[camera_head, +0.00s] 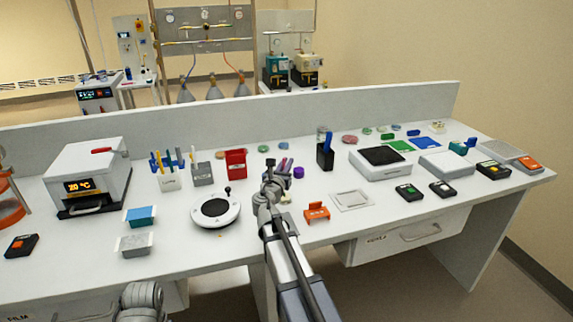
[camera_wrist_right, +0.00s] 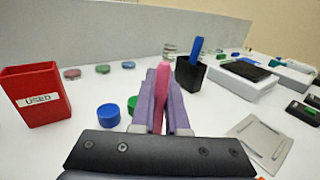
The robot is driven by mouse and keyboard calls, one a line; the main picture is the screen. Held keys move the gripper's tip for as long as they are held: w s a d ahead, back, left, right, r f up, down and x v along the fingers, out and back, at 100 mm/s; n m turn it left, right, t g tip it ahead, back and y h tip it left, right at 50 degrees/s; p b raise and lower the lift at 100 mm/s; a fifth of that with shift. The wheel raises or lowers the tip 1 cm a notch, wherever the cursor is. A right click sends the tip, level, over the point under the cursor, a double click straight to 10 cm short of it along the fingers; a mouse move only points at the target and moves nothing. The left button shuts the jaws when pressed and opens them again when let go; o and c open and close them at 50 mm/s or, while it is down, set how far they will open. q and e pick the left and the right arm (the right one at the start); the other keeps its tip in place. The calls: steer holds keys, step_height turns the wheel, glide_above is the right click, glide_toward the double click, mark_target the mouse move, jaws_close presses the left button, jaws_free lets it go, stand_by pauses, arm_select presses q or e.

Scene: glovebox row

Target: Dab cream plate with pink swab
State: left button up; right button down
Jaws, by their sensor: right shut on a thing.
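My right gripper (camera_head: 283,168) is above the middle of the bench in the head view. In the right wrist view its two purple fingers (camera_wrist_right: 162,98) are shut on the pink swab (camera_wrist_right: 162,82), which stands up between them. I cannot pick out a cream plate with certainty. Several small round dishes lie along the back, including a pink one (camera_head: 349,139) and a green one (camera_head: 263,149). My left gripper is not in view; only part of my left arm shows at the bottom.
A red bin marked USED (camera_head: 235,163) (camera_wrist_right: 38,97) stands left of my right gripper. A black holder (camera_head: 325,155) (camera_wrist_right: 190,74) with a blue item stands to its right. A pale square plate (camera_head: 350,200) (camera_wrist_right: 262,138) and an orange stand (camera_head: 316,212) lie nearer the front.

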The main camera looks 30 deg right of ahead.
steer(key=shift+r, duration=0.15)
steer(key=shift+r+p, duration=2.35)
steer(key=shift+p, duration=0.1)
